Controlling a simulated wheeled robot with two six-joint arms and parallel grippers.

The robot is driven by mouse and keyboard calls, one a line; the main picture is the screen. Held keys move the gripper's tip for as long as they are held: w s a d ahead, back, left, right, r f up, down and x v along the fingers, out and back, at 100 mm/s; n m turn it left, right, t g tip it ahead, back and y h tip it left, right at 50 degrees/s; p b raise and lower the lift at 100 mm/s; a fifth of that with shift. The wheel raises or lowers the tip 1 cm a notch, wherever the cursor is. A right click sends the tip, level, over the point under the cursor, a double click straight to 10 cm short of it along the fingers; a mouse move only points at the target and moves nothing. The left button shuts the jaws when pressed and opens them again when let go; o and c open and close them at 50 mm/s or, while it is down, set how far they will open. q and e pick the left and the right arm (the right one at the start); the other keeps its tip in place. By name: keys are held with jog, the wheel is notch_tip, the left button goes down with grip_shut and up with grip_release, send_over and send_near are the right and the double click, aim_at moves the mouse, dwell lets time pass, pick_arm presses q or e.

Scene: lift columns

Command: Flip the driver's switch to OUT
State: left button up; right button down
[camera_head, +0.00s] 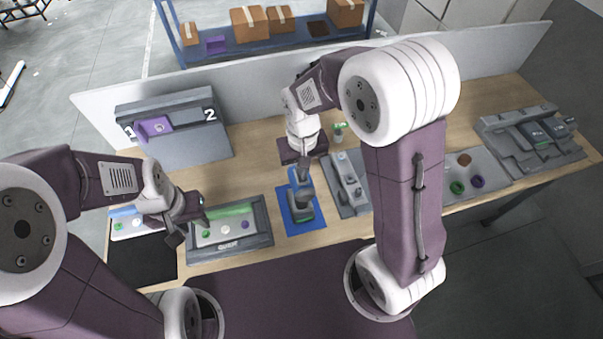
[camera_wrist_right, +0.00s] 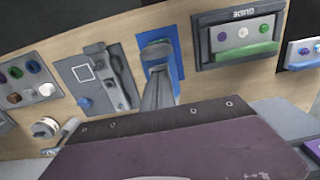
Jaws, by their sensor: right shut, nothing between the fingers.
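The driver (camera_head: 301,205), a dark grey and blue tool, stands on a blue mat (camera_head: 312,225) at the middle of the bench. In the right wrist view, the blue mat (camera_wrist_right: 176,50) shows at the top centre. My right gripper (camera_head: 304,176) is shut and empty, with its fingertips at the upper end of the driver. In the right wrist view, the fingers (camera_wrist_right: 158,92) overlap the driver. The switch and its position are too small to make out. I cannot tell whether the fingers touch it. My left gripper (camera_head: 189,227) is open and empty beside the guide tray.
The guide tray (camera_head: 262,240) with coloured pieces lies left of the driver. A grey fixture (camera_head: 348,183) stands close on its right. A grey stand marked 1 and 2 (camera_head: 185,150) is at the back left. Bare wood (camera_head: 250,160) lies behind the tray.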

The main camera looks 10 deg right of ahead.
notch_tip(320, 180, up, 7)
jog(key=p, duration=0.6)
jog(key=shift+p, duration=0.3)
jog(key=shift+f, duration=0.25)
jog(key=shift+m, duration=0.5)
jog(key=f+b, duration=0.2)
jog(key=d+f+b, duration=0.1)
jog(key=f+b, duration=0.1)
jog(key=b, duration=0.1)
jog(key=d+f+b, duration=0.1)
jog(key=f+b, duration=0.1)
jog(key=b, duration=0.1)
jog(key=shift+d, duration=0.25)
jog(key=s+d+f+t+b, duration=0.1)
jog(key=s+d+f+b, duration=0.3)
jog(key=s+f+b, duration=0.4)
jog(key=shift+s+d+f+b, duration=0.15)
jog(key=shift+d+f+b, duration=0.2)
jog(key=shift+f, duration=0.85)
